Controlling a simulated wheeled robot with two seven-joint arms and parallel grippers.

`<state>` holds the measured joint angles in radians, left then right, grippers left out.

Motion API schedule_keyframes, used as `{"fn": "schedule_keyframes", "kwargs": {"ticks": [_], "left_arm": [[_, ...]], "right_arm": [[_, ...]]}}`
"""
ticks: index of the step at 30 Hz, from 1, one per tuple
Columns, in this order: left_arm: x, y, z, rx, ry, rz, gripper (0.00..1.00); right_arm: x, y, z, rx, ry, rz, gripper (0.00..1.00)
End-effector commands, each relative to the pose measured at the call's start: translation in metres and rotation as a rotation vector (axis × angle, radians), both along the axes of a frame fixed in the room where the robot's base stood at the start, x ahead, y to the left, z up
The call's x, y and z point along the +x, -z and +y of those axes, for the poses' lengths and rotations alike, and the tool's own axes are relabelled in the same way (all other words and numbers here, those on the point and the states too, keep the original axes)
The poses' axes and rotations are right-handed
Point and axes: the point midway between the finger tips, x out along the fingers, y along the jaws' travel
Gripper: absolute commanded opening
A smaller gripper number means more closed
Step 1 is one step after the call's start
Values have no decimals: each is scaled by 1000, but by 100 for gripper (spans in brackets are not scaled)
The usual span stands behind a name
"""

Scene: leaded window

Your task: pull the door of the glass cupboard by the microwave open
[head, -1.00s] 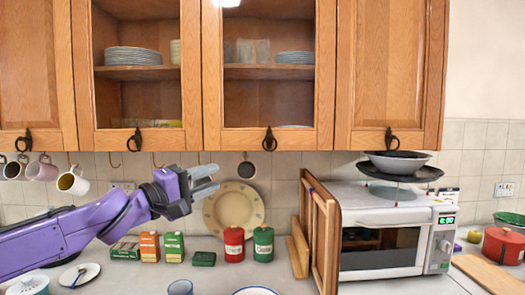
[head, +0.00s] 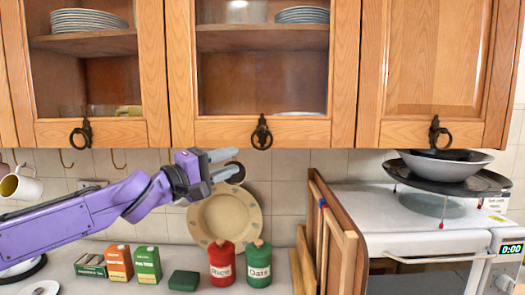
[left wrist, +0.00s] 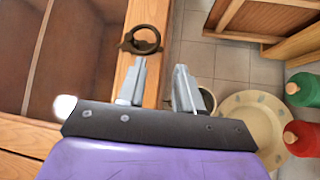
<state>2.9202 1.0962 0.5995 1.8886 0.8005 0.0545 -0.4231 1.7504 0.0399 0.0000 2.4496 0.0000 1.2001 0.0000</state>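The glass cupboard's wooden door (head: 183,75) is shut, in the upper middle of the head view, with plates behind its pane. Its black ring handle (head: 262,134) hangs on the bottom rail. In the left wrist view the ring handle (left wrist: 140,40) shows just beyond the tip of one finger. My left gripper (head: 224,164) is open and empty, below and left of the handle in the head view, not touching it. Its two fingers (left wrist: 160,84) stand apart in the left wrist view. The microwave (head: 425,243) stands at the lower right. My right gripper is not in view.
A second glass door (head: 153,75) on the left and a solid door (head: 435,60) on the right are shut. Red (head: 221,266) and green (head: 258,267) canisters, a plate (head: 215,213) and wooden boards (head: 335,235) stand below. A wok (head: 445,172) sits above the microwave.

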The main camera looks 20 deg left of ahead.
Motion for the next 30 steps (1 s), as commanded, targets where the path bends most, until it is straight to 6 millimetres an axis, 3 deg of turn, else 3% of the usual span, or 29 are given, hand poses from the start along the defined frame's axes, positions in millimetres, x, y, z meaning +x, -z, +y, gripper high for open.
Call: {"fn": "schedule_keyframes", "kwargs": {"ticks": [13,18,25,26,29,30], "left_arm": [[76,-8,-40,0,2,8,35],[88,-10,-48,0,3,5,35],[89,-10,-49,0,4,4,35],[89,-10,-49,0,4,4,31],[89,-10,-49,0,4,4,0],[89,-10,-49,0,4,4,0]], "right_arm": [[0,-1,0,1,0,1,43],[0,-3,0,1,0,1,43],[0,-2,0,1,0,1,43],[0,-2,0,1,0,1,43],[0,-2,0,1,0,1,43],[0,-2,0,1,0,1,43]]}}
